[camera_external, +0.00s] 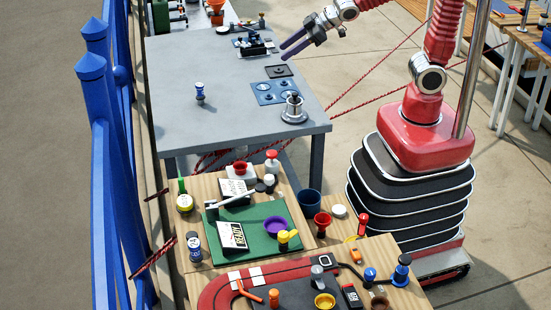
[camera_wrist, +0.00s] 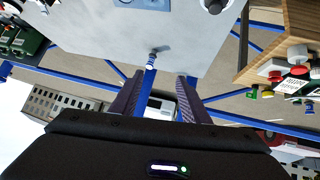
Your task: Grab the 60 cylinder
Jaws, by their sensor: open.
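A small upright cylinder (camera_external: 199,92) with blue ends and a pale middle stands alone on the left part of the grey table. No number can be read on it, so I cannot tell if it is the 60 cylinder. In the wrist view a small blue and white piece (camera_wrist: 152,57) near the table edge looks like the same one, in line with the gap between the fingers. My gripper (camera_external: 284,51) is above the far right part of the table, to the right of the cylinder and apart from it. Its two dark fingers (camera_wrist: 160,95) are open with nothing between them.
A blue plate with round recesses (camera_external: 274,92) and a metal piece with a wide base (camera_external: 293,110) stand on the table's right side. A dark device (camera_external: 254,46) is at the back. A blue fence (camera_external: 104,150) runs along the left. The table's middle is clear.

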